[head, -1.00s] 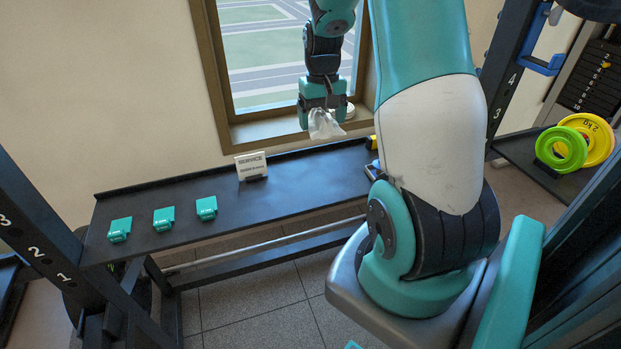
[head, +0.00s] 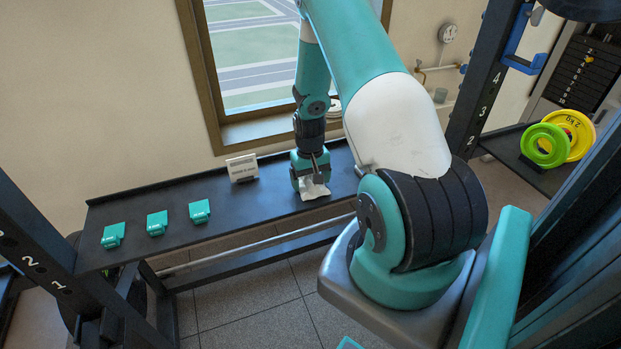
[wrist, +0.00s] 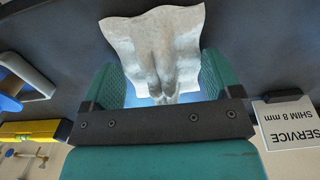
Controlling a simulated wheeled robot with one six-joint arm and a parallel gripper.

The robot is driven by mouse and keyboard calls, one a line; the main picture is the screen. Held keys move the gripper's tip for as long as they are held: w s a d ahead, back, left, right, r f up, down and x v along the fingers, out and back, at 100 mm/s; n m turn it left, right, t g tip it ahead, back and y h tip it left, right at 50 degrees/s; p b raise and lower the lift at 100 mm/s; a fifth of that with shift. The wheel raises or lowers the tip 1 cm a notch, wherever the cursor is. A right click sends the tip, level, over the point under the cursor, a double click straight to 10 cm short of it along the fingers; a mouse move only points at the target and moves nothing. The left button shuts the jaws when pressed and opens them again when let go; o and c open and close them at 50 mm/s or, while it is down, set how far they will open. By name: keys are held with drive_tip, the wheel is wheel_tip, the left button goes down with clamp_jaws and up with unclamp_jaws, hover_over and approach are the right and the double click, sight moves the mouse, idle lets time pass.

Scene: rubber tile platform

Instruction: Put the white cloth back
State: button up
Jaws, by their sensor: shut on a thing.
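The white cloth (head: 314,188) is pinched in my gripper (head: 311,180) low over the black shelf (head: 262,205), to the right of the white sign. In the wrist view the cloth (wrist: 155,45) is bunched between the two teal fingers of my gripper (wrist: 160,90), its free part spread out beyond them. The cloth looks to be at or just above the shelf surface; I cannot tell whether it touches.
The "SERVICE" sign (head: 242,168) stands left of my gripper, also in the wrist view (wrist: 288,118). Several teal blocks (head: 157,223) sit on the left shelf. A yellow level (wrist: 35,132) and a blue thing (wrist: 18,90) lie near. Bare shelf lies between blocks and sign.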

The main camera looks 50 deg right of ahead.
drive_tip(key=shift+f, duration=0.1)
drive_tip(key=shift+f, duration=0.15)
drive_tip(key=o, duration=0.7)
wheel_tip(320, 180, up, 12)
drive_tip(key=b, duration=0.2)
drive_tip(key=w+a+r+n+t+y, duration=0.1)
drive_tip(key=w+a+r+n, duration=0.1)
drive_tip(key=a+r, duration=0.4)
drive_tip(key=w+a+r+n, duration=0.1)
drive_tip(key=a+r+n, duration=0.15)
drive_tip(key=a, duration=0.65)
drive_tip(key=s+a+r+n+y, duration=0.1)
drive_tip(key=s+a+r+n, duration=0.2)
drive_tip(key=s+a, duration=0.3)
drive_tip(key=s+a+r+n+y, duration=0.1)
drive_tip(key=s+a+r+n, duration=0.2)
drive_tip(key=s+a, duration=0.3)
drive_tip(key=s+a+r+n+y, duration=0.1)
drive_tip(key=s+a+r+n, duration=0.2)
drive_tip(key=s+a, duration=0.3)
drive_tip(key=shift+s+a+r+g, duration=0.1)
drive_tip(key=shift+a+r, duration=0.2)
drive_tip(key=shift+a, duration=0.6)
drive_tip(key=shift+w+a+r+g, duration=0.1)
drive_tip(key=shift+a+r, duration=0.15)
drive_tip(key=shift+a, duration=0.65)
drive_tip(key=shift+s+a+r+g, duration=0.1)
drive_tip(key=shift+a+r, duration=0.2)
drive_tip(key=shift+a, duration=0.6)
